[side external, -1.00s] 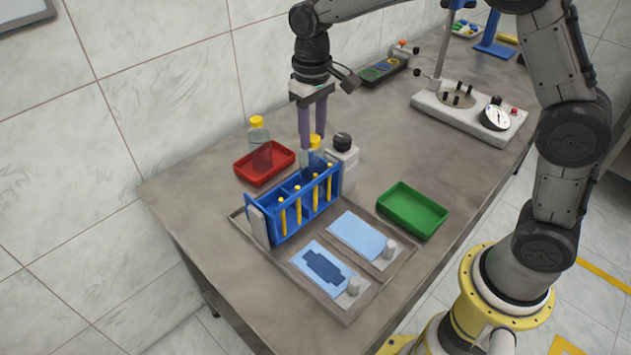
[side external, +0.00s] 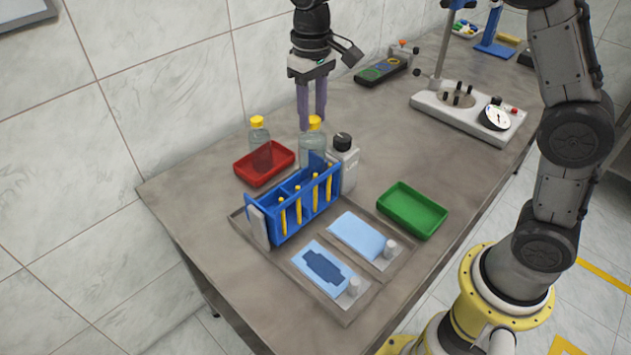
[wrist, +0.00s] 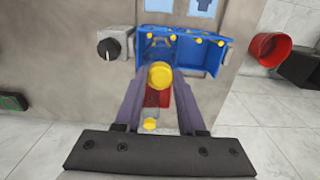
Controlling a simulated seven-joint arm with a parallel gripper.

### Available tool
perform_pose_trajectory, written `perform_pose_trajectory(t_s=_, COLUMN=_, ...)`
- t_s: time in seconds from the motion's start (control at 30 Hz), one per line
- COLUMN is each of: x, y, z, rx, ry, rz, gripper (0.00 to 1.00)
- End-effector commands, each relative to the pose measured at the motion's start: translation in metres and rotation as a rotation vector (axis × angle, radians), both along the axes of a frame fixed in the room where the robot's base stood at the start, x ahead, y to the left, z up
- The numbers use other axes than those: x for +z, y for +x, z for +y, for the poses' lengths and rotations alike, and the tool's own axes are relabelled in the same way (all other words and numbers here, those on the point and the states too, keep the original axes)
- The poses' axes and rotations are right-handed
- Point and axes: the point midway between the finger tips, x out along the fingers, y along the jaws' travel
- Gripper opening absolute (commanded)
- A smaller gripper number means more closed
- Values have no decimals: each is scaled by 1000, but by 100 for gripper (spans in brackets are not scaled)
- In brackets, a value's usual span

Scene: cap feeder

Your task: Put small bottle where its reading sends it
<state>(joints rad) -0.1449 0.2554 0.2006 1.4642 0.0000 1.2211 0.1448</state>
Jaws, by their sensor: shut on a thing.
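A clear small bottle (side external: 311,147) with a yellow cap is held upright between the purple fingers of my gripper (side external: 313,121). It hangs behind the blue rack, which hides its lower end. In the wrist view its yellow cap (wrist: 159,75) sits between the fingertips. A second clear yellow-capped bottle (side external: 258,132) stands at the back of the red tray (side external: 248,177); I cannot tell whether it is in it or behind it. A green tray (side external: 428,229) lies at the right and looks empty. A round dial gauge (side external: 495,117) is on the white stand behind; its reading is too small to tell.
A grey box with a black knob (side external: 343,142) stands close right of the held bottle. A metal tray (side external: 345,316) carries light-blue pads. A dark panel (side external: 383,70) lies farther back. The table between panel and green tray is clear.

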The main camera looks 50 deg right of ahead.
Motion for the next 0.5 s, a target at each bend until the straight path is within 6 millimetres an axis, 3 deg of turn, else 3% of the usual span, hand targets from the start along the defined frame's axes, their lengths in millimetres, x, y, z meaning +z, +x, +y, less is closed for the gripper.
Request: perform_pose_trajectory(t_s=0.5, x=25, y=1, z=0, rx=0, ry=1, rz=-4, gripper=0)
